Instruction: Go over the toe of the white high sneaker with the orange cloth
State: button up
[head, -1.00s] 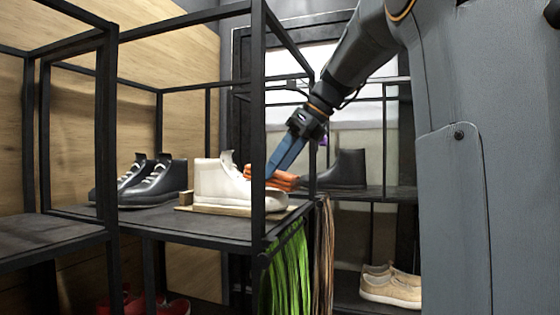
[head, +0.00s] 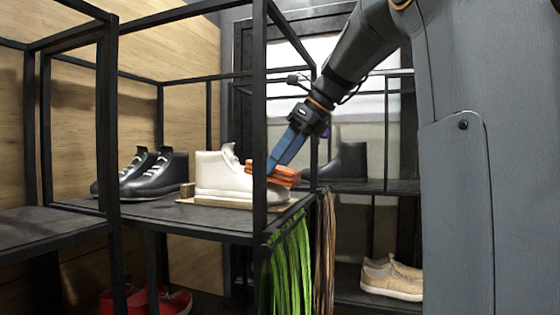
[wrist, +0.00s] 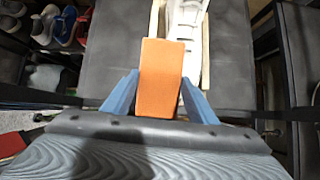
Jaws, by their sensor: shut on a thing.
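The white high sneaker (head: 222,176) stands upright on a thin light wooden board (head: 196,204) on a dark shelf. Its toe points right and is partly hidden by a black shelf post. The orange cloth (head: 286,174), a folded block, is held between the blue fingers of my gripper (head: 274,168). In the wrist view the cloth (wrist: 160,80) covers part of the white sneaker (wrist: 186,32). The cloth is at the toe end of the sneaker; I cannot tell whether it touches.
Black high shoes (head: 155,178) stand left of the sneaker. Black shelf posts (head: 260,120) frame the shelf in front. Green laces (head: 288,275) hang below its right edge. Beige shoes (head: 392,278) and a dark boot (head: 345,163) sit on the shelves behind.

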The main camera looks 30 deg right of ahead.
jog(key=shift+w+a+f, duration=0.1)
jog(key=shift+a+f, duration=0.05)
jog(key=shift+f, duration=0.5)
jog(key=shift+w+d, duration=0.75)
jog(key=shift+d, duration=0.1)
jog(key=w+d, duration=0.4)
jog(key=shift+w+d, duration=0.15)
jog(key=shift+s+a+r, duration=0.2)
jog(key=shift+s+a, duration=2.75)
jog(key=shift+f, duration=0.15)
jog(key=shift+w, duration=0.1)
